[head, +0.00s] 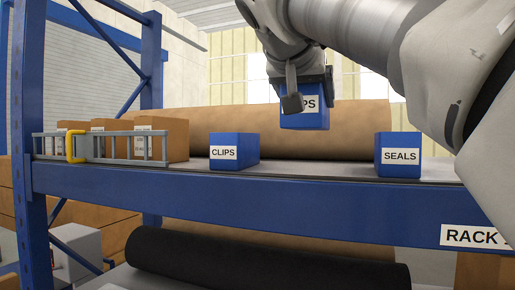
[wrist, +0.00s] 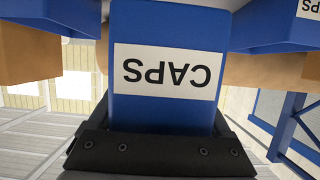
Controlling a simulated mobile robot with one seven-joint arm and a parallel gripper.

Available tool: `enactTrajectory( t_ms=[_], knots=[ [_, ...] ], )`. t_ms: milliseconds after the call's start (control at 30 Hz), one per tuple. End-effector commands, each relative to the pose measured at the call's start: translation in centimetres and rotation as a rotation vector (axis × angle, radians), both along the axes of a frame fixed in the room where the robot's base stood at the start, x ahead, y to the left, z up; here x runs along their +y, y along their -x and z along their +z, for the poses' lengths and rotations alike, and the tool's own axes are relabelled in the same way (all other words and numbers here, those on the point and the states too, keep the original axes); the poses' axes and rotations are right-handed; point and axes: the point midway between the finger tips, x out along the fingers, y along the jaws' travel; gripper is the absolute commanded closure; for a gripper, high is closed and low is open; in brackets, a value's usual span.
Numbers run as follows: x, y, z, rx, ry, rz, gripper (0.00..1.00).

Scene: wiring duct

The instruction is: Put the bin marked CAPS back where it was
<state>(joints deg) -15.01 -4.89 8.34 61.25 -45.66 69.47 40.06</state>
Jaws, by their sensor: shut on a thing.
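The blue CAPS bin (head: 305,121) is held in the air above the shelf, between the CLIPS bin and the SEALS bin. In the head view a gripper finger hides part of its label, and only "PS" reads. In the wrist view the bin (wrist: 165,108) fills the middle, with its CAPS label upside down. My gripper (head: 304,92) is shut on the bin's upper part from above. The blue CLIPS bin (head: 233,150) stands on the shelf to the left. The blue SEALS bin (head: 398,154) stands to the right. The shelf (head: 300,172) between them is bare.
A big brown roll (head: 350,120) lies behind the bins. At left, several cardboard boxes (head: 175,137) stand behind a grey rail with a yellow clip (head: 76,147). A blue beam (head: 270,205) edges the shelf, and a blue upright (head: 29,100) stands at far left.

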Motion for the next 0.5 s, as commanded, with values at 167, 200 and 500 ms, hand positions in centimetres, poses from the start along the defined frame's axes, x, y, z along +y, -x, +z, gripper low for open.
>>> enactTrajectory(
  t_ms=[167,200,500],
  knots=[
    [-2.1,-3.3,-2.3,0.001,0.001,-0.003,0.92],
    [-2.4,-3.8,-2.6,0.003,0.001,-0.002,0.92],
    [-3.2,-5.2,-4.5,0.0,0.001,0.0,0.92]
  ],
)
